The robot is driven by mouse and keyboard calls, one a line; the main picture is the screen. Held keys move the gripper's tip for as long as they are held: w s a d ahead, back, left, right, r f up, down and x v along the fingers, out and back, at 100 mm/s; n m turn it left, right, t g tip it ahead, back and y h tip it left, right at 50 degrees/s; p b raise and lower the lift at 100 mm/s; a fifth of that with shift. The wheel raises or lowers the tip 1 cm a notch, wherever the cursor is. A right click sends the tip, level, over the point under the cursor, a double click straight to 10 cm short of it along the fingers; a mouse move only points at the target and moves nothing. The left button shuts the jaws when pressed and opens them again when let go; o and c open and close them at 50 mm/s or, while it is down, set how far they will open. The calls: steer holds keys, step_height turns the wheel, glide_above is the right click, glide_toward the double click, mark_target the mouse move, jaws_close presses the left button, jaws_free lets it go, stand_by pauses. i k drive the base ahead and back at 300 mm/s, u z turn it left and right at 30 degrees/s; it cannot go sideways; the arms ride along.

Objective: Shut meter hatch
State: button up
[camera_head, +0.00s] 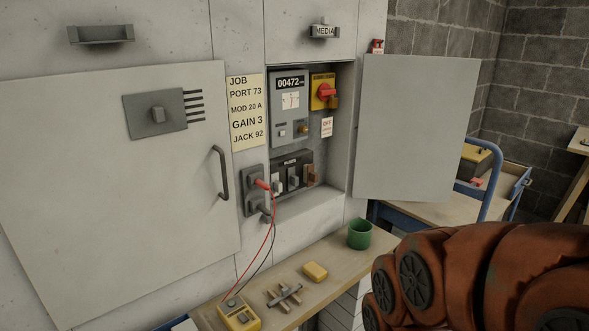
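The meter hatch (415,125) is a plain pale grey panel. It stands open, swung out to the right of the meter recess (341,135), with its left edge by the recess's right side. In the recess are a grey meter (290,108) reading 00472, a red rotary switch (325,91) on a yellow plate, a small tag (327,127) and a fuse block (292,173). My orange-red arm fills the lower right, below the hatch and apart from it in the picture. My gripper's fingers are not visible.
A larger door (90,190) with a dark handle (220,172) is at left. Red and black leads run from a socket plate (256,200) to a yellow tester (240,315). A bench below holds a green cup (360,234) and a yellow block (315,272). A blue-railed cart (487,180) stands behind the hatch.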

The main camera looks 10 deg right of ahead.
mark_target(414, 114)
steer(key=u, duration=3.2)
steer(key=k, duration=2)
steer(key=z, duration=1.6)
